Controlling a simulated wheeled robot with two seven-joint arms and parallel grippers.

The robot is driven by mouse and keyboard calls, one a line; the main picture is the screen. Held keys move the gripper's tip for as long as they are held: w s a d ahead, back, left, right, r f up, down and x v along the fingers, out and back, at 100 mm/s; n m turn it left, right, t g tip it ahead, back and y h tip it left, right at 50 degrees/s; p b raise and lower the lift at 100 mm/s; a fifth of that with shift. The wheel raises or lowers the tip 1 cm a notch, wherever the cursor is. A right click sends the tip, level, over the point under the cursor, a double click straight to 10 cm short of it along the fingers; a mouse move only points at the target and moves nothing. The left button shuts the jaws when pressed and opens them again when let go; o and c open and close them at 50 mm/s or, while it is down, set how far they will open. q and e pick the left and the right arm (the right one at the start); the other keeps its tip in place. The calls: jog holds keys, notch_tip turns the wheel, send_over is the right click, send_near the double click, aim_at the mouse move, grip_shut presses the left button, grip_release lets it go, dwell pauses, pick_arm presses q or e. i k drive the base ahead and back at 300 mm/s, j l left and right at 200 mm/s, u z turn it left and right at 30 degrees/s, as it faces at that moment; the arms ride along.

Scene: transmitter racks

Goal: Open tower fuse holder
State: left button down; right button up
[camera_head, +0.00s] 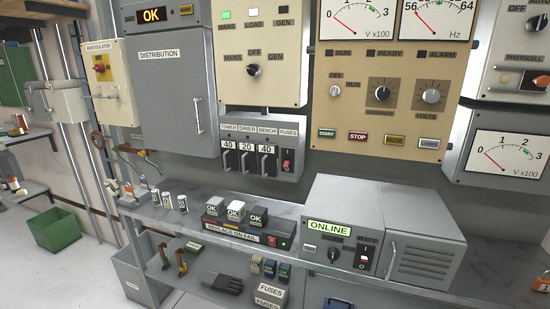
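The tower fuse holder (229,158) is the leftmost of three black fuse holders in a grey fuse panel (262,124) on the wall. It sits under the label TOWER and is marked 40. A red switch (286,165) is at the right of the panel, under the label FUSES. Neither of my grippers shows in the head view.
A grey shelf (300,182) runs below the panel. It holds small cylinders (167,200), a black rail unit (247,236) with several OK blocks, and a grey ONLINE box (345,228). The distribution cabinet (172,90) is left of the panel. Space directly before the fuse holders looks clear.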

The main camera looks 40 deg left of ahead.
aim_at(229, 148)
jog(key=u, duration=1.6)
